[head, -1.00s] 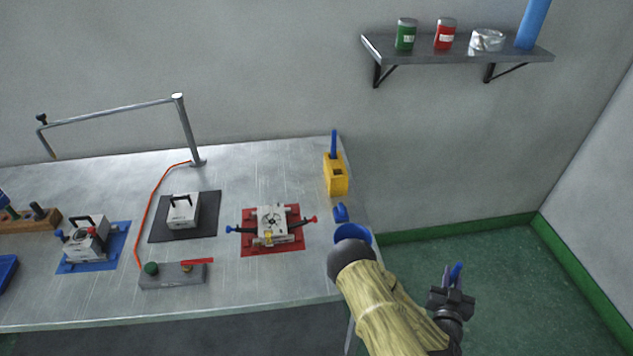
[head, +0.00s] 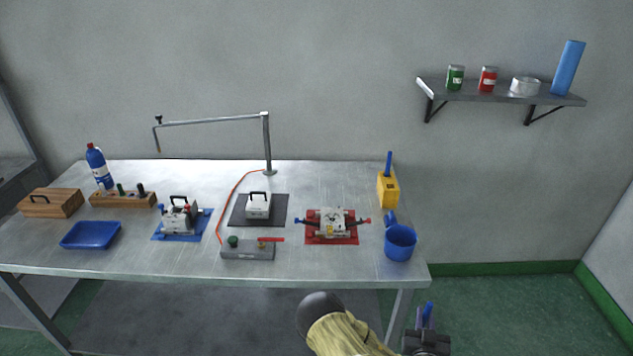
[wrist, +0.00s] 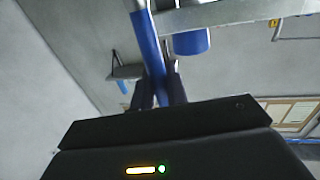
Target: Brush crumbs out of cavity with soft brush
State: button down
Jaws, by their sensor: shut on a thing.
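My gripper (head: 427,338) is low at the right of the head view, in front of the table's right end and apart from it. It is shut on a blue-handled tool (head: 428,312), likely the brush. The wrist view shows its blue handle (wrist: 149,40) between the fingers and a grey part at its far end; bristles are not visible. A pale mould block (head: 333,222) with red and blue side knobs sits on a red mat (head: 320,241). Another mould (head: 179,217) is on a blue mat. Crumbs and cavity detail are too small to tell.
A blue cup (head: 400,243) and a yellow holder (head: 388,190) with a blue handle stand at the table's right end. A handled block (head: 258,205), clamp box (head: 247,250) and lamp arm (head: 267,145) stand left. A shelf (head: 500,93) hangs right.

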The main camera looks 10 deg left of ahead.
jog(key=shift+s+a, duration=0.35)
